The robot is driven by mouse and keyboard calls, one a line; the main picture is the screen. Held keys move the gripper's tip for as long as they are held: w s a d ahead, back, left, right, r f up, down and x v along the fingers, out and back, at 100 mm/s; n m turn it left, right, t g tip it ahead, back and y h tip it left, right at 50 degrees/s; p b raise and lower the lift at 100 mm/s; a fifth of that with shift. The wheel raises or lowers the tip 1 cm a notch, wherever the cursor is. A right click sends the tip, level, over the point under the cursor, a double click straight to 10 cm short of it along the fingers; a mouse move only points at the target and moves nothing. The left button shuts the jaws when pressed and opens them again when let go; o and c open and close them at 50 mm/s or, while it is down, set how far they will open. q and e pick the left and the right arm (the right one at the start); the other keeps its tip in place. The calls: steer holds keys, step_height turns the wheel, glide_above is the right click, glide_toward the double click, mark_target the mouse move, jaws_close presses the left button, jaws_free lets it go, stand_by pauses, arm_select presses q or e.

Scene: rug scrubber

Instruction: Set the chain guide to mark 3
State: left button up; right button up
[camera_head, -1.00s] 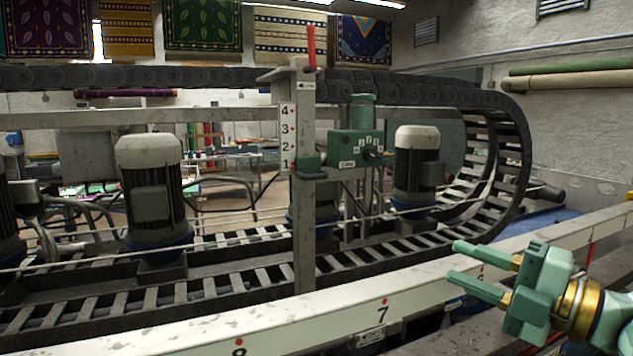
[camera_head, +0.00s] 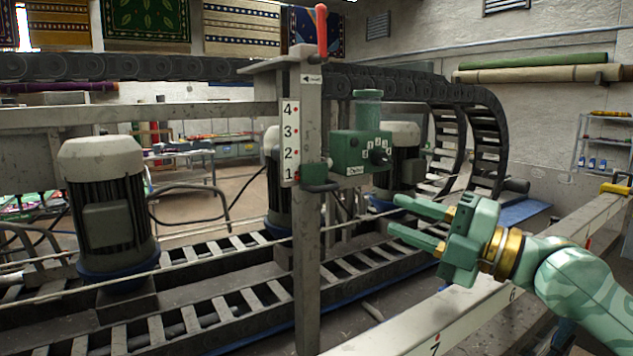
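A grey upright post (camera_head: 307,230) carries a white scale plate (camera_head: 290,143) numbered 1 to 4 from bottom to top, with a red dot by each number. A green slide with a dark handle (camera_head: 315,180), which looks like the chain guide, sits on the post level with mark 1. My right gripper (camera_head: 394,215) is open and empty, fingers pointing left, to the right of the slide and a little lower in the picture, apart from it. My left gripper is not in view.
A green box with a dial (camera_head: 360,150) is right of the post. A red lever (camera_head: 321,32) stands on the post's top. A black cable chain (camera_head: 478,110) loops behind. A white rail (camera_head: 470,318) runs below my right gripper. White-capped motors (camera_head: 105,205) stand behind.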

steer(key=p, duration=0.3)
glide_toward(331, 190)
steer(key=w+a+r, duration=0.1)
steer(key=a, duration=0.2)
steer(key=p+x, duration=0.1)
steer(key=x, duration=0.2)
steer(key=p+x, duration=0.1)
steer(key=x, duration=0.2)
steer(key=shift+w+f, duration=0.1)
steer(key=shift+w, duration=0.35)
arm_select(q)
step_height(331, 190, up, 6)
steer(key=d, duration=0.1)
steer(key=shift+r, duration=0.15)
arm_select(e)
steer(key=shift+w+a, duration=0.35)
steer(key=shift+a, duration=0.15)
steer(key=shift+d, duration=0.1)
jaws_close()
